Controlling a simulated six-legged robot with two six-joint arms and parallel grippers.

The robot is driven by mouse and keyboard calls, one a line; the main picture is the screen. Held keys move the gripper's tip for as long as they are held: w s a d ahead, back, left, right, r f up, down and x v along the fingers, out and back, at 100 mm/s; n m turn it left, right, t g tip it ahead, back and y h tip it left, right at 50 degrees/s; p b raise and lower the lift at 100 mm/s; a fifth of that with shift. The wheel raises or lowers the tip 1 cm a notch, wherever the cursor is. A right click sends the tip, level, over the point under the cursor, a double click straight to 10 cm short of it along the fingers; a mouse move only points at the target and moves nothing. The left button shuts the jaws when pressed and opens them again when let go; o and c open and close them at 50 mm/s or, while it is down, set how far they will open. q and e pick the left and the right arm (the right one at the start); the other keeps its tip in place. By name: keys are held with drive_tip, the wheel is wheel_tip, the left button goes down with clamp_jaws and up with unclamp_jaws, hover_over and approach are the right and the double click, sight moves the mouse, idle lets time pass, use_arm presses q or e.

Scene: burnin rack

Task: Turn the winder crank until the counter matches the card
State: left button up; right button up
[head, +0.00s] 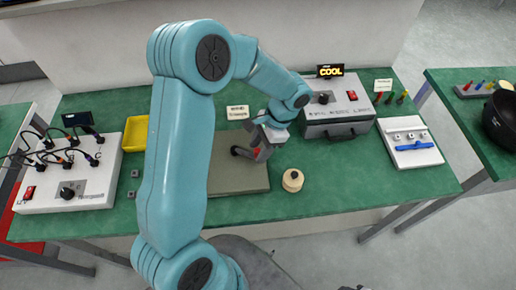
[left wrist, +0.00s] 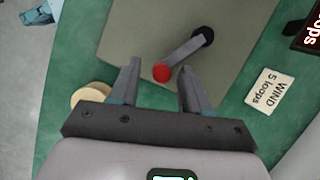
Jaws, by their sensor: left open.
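The winder crank (left wrist: 184,54) shows in the left wrist view as a grey arm with a red knob (left wrist: 161,73) at one end and a black hub (left wrist: 204,37) at the other, over a grey-green base plate (head: 238,178). My left gripper (left wrist: 157,80) is open, its fingers on either side of the red knob in the picture; I cannot tell whether they touch it. In the head view the left gripper (head: 260,150) is over the winder and hides part of it. A white card (left wrist: 270,91) reads "WIND 5 loops". A dark display (left wrist: 308,28) is cut off, its digits unseen.
A round cream spool (head: 292,180) stands right of the plate. A white tray with a blue tool (head: 414,146) lies at right, a wired panel (head: 70,180) and yellow bin (head: 135,134) at left.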

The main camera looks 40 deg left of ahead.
use_arm(q)
drive_tip(key=shift+x, duration=0.8)
drive_tip(key=shift+w, duration=0.1)
clamp_jaws()
